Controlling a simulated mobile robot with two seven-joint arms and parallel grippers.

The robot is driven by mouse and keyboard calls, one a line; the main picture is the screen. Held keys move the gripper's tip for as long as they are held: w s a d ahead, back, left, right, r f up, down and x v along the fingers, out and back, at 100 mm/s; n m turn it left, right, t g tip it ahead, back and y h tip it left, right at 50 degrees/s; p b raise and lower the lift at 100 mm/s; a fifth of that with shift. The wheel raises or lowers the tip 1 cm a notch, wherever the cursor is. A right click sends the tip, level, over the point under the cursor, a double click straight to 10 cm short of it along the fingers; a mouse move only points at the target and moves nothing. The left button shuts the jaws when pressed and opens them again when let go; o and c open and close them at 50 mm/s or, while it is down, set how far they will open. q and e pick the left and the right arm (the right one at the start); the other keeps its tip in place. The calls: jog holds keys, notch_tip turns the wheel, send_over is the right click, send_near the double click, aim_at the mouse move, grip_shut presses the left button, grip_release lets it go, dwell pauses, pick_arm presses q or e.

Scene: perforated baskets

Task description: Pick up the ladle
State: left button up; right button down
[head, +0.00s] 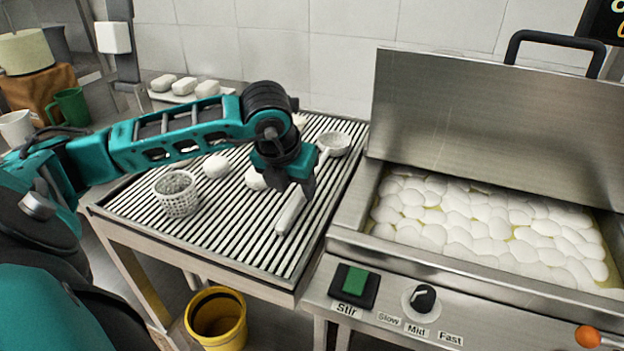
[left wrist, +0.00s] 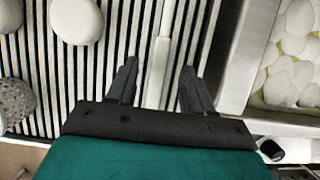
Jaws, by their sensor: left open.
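The ladle lies on the slatted rack, with its perforated bowl (head: 334,143) toward the back and its pale handle (head: 291,214) running toward the front. My left gripper (head: 298,188) is over the handle, points down and hides part of it. In the left wrist view the handle (left wrist: 156,78) lies between the two spread fingers of my left gripper (left wrist: 159,63), with gaps on both sides. The gripper is open and empty. I cannot tell how far the fingertips are above the handle. My right gripper is not in view.
A perforated basket (head: 177,194) and several white rounded lumps (head: 216,167) sit on the rack (head: 235,240). To the right is a steel vat (head: 345,238) of white pieces, its lid (head: 480,110) raised. A yellow bucket (head: 217,318) stands below.

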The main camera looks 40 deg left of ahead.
aim_at(298, 196)
pick_arm(q)
jog(key=x, duration=0.3)
jog(key=shift+f, duration=0.3)
grip_shut()
